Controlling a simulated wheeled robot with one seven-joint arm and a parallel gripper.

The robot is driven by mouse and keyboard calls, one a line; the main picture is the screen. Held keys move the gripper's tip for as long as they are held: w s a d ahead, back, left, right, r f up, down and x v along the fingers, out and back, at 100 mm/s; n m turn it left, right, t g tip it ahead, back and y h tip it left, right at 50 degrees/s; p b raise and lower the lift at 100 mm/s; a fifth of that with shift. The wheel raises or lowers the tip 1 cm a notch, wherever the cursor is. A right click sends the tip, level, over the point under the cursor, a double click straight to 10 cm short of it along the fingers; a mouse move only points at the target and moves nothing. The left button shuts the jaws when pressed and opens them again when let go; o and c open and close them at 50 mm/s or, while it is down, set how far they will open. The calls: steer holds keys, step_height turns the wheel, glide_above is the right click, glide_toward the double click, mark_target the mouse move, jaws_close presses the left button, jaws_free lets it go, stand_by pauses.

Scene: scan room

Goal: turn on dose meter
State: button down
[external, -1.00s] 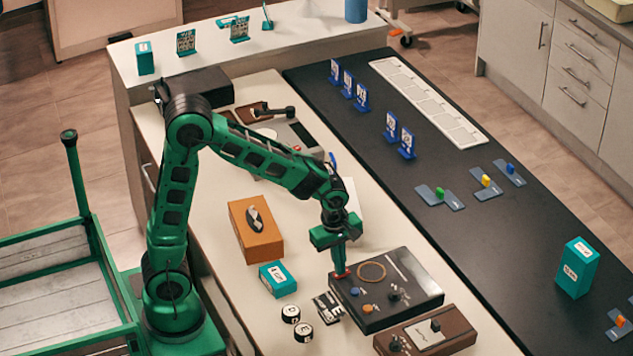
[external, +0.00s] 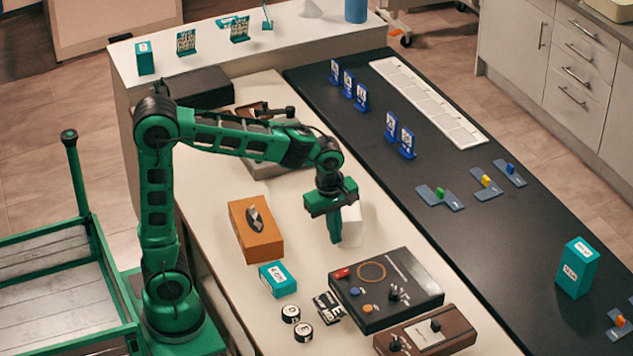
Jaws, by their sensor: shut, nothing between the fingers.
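A black console (external: 407,300) with a red switch (external: 341,273), blue and orange buttons, dark knobs and a tan ring on top stands on the light counter. A brown box (external: 440,343) with a pale dial face and dark knobs stands in front of it. No label that I can read tells which one is the dose meter. My gripper (external: 335,241) is shut and empty. It points down above the counter, behind the console's red switch and apart from it. Whether the switch is on or off is too small to tell.
An orange box (external: 262,240), a teal box (external: 278,279), a white block (external: 352,226) and two round black-and-white pieces (external: 303,332) stand around the console. A small black-and-silver device (external: 327,308) sits at its left edge.

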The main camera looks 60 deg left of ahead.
steer(key=shift+s+r, duration=0.15)
steer(key=shift+r, duration=0.8)
steer(key=shift+w+r, duration=0.1)
steer(key=shift+w, duration=0.65)
